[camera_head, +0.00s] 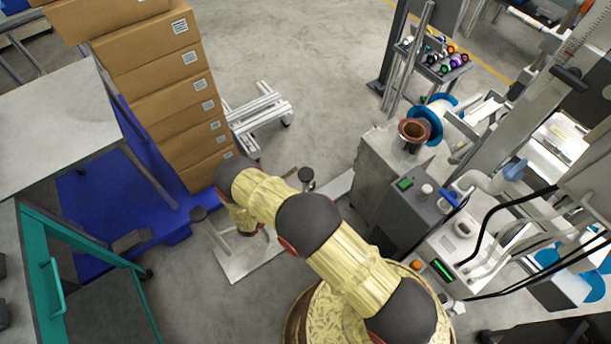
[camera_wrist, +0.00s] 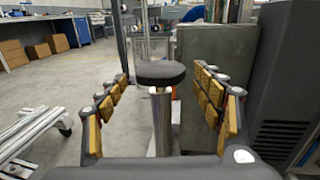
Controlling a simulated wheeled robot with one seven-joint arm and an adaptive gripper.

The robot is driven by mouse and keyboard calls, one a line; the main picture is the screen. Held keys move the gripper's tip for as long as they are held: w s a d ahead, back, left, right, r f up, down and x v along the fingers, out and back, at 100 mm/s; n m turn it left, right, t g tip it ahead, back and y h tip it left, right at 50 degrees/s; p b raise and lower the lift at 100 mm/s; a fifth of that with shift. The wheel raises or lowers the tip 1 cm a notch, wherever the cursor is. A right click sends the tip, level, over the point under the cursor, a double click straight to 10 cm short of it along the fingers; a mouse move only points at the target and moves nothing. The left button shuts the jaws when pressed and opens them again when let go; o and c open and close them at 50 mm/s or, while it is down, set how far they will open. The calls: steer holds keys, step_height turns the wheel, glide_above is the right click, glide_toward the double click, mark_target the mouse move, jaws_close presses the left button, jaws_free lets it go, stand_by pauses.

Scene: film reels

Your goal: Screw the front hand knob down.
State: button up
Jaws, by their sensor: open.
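A round black hand knob (camera_wrist: 160,72) tops an upright metal post (camera_wrist: 161,120) in the wrist view. My gripper (camera_wrist: 160,82) is open, with its padded fingers on the left and right of the post and knob. Gaps show on both sides, and nothing is held. My arm hides most of my gripper there. I cannot tell for sure which knob is the front one.
A grey machine cabinet (camera_head: 384,175) with a spool (camera_head: 415,131) stands to the right. Stacked cardboard boxes (camera_head: 170,90) on a blue pallet (camera_head: 95,215) stand to the left. An aluminium frame (camera_head: 262,112) lies behind. Open floor (camera_head: 290,50) shows at the back.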

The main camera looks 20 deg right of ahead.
steer(key=v, duration=0.9)
steer(key=shift+s+a+f, duration=0.1)
steer(key=shift+a, duration=0.05)
